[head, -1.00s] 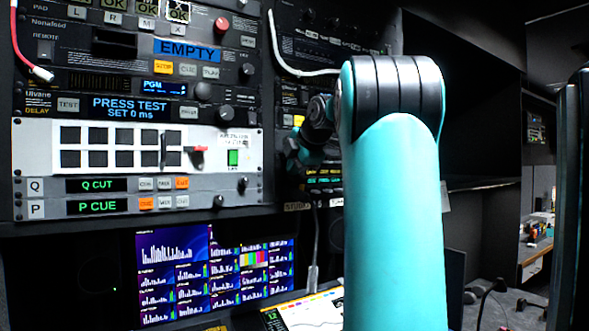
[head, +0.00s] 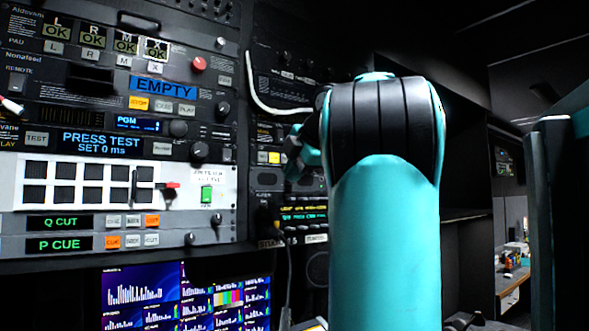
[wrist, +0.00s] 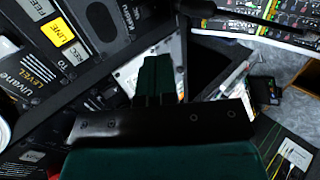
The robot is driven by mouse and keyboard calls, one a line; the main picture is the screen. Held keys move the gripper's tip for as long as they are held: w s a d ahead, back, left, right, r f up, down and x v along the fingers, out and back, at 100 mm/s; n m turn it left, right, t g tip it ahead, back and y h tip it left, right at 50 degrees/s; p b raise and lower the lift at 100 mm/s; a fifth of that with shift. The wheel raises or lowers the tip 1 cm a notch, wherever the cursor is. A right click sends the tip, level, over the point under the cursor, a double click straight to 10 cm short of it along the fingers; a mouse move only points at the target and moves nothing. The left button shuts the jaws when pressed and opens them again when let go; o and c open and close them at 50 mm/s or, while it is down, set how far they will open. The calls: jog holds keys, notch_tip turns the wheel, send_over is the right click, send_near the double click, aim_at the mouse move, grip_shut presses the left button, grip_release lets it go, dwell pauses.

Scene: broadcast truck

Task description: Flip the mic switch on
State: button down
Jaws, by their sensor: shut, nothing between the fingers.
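I cannot make out a switch marked as the mic switch in either view. In the wrist view, my gripper (wrist: 157,68) is shut and empty, its dark green fingers together in front of a rack panel. That panel carries a lit yellow LINE button (wrist: 57,31) and a FEED button (wrist: 33,8) at the upper left. The gripper body hides the lower middle of this view.
The rack's white panel (head: 205,176) with black keys and a red-tipped lever (head: 170,187) stands at left. A monitor (head: 140,295) is below it. A white cable (head: 254,92) hangs by the rack. A dark upright (head: 553,220) stands at right.

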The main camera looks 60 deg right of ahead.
jog(key=shift+s+a+f+b, duration=0.1)
jog(key=shift+s+f+b, duration=0.05)
jog(key=shift+f+b, duration=0.6)
jog(key=shift+f, duration=0.1)
jog(key=b, duration=0.2)
send_near(263, 221)
notch_tip(263, 221, down, 3)
jog(key=w, duration=0.1)
jog(key=w+d+p, duration=0.1)
jog(key=w+d, duration=0.1)
jog(key=w, duration=0.1)
jog(key=shift+d+f+p, duration=0.15)
jog(key=shift+f+p, duration=0.15)
jog(key=shift+p, duration=0.05)
